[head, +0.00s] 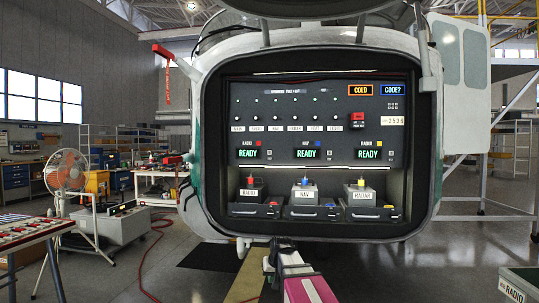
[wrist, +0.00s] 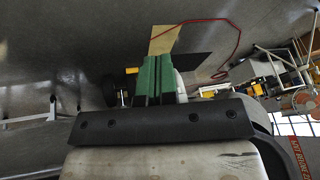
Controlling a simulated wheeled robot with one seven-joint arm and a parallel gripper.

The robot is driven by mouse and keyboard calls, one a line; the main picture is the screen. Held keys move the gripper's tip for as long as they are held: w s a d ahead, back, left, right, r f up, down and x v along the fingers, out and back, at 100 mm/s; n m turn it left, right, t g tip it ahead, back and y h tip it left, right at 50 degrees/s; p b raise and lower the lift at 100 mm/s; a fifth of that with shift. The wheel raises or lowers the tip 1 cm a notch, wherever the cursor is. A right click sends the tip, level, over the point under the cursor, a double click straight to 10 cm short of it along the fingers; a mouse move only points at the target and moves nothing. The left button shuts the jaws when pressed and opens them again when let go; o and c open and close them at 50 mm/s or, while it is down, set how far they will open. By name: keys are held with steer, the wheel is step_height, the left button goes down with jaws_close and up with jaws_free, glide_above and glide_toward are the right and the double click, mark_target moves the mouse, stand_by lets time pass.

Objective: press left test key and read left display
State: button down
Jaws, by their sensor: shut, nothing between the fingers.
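The left display (head: 249,153) is in the helicopter's open nose bay and reads READY in green. A small square key (head: 269,150) sits just right of it; its lettering is too small to read. A red mark is above this display. The middle display (head: 306,153) and right display (head: 368,153) also read READY. In the wrist view my gripper (wrist: 153,78) has its green fingers together, with nothing between them, over the hangar floor. In the head view my arm is low at the front, below the bay and clear of the panel; the fingertips are hard to make out there.
Boxes labelled RADIO (head: 250,193), NAV (head: 304,192) and RADAR (head: 362,197) stand in trays below the displays. The panel top shows COLD (head: 361,90) and CODE? (head: 393,89). A fan (head: 66,172) and workbench are left; a bin (head: 519,284) is at lower right.

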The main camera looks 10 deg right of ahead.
mark_target(270, 153)
steer(key=w+r+t, duration=0.1)
steer(key=w+r, duration=0.2)
steer(key=r, duration=0.5)
steer(key=w+r+t+y, duration=0.1)
steer(key=w+r, duration=0.2)
steer(key=r, duration=0.4)
steer(key=w+r+t, duration=0.2)
steer(key=w+r, duration=0.2)
steer(key=r, duration=0.4)
step_height(270, 153, up, 25)
steer(key=w+n+t+y, duration=0.1)
steer(key=t, duration=0.1)
steer(key=shift+w+a+t+y, duration=0.2)
steer(key=shift+w+t+y, duration=0.1)
steer(key=shift+t, duration=0.1)
steer(key=w+d, duration=0.2)
steer(key=w, duration=0.6)
steer(key=shift+w+d, duration=0.15)
steer(key=shift+d, duration=0.2)
steer(key=shift+w, duration=0.1)
steer(key=shift+w+d, duration=0.15)
steer(key=shift+w, duration=0.15)
